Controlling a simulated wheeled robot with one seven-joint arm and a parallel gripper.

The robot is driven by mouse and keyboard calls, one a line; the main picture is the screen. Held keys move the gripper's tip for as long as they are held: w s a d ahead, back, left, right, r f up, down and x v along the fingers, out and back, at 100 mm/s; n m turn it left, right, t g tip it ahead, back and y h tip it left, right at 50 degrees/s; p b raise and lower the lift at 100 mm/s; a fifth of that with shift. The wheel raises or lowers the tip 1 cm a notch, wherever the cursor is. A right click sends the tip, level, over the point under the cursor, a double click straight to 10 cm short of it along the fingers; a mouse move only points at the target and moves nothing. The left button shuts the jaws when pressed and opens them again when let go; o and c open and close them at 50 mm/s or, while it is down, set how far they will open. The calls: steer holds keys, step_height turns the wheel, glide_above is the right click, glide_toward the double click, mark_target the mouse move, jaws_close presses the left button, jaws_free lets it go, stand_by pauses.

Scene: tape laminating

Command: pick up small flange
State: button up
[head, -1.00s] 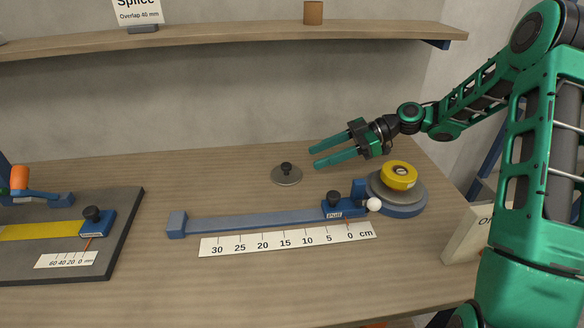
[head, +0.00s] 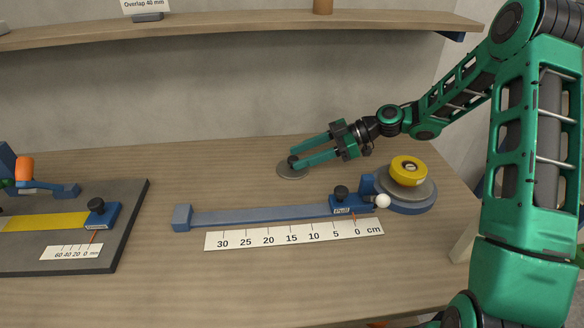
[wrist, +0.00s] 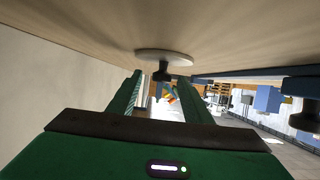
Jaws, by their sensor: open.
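The small flange is a thin grey disc (head: 292,172) with a black knob, lying flat on the table. It shows in the wrist view (wrist: 164,56) as a pale disc with its dark knob pointing down in the picture. My gripper (head: 292,157) is open, its two green fingers low over the table at the flange. In the wrist view the knob lies between the lines of the two fingertips (wrist: 160,78). In the head view the near finger partly hides the knob. I cannot tell whether a finger touches it.
A blue measuring rail (head: 260,215) with a 30 cm scale (head: 290,234) lies in front. A yellow roll (head: 408,170) sits on a round grey base at right. A dark board (head: 125,215) with a yellow strip is at left. The table left of the flange is clear.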

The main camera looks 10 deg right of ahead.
mark_target(293, 158)
steer(key=shift+x, duration=1.55)
jaws_close()
steer(key=shift+r, duration=0.15)
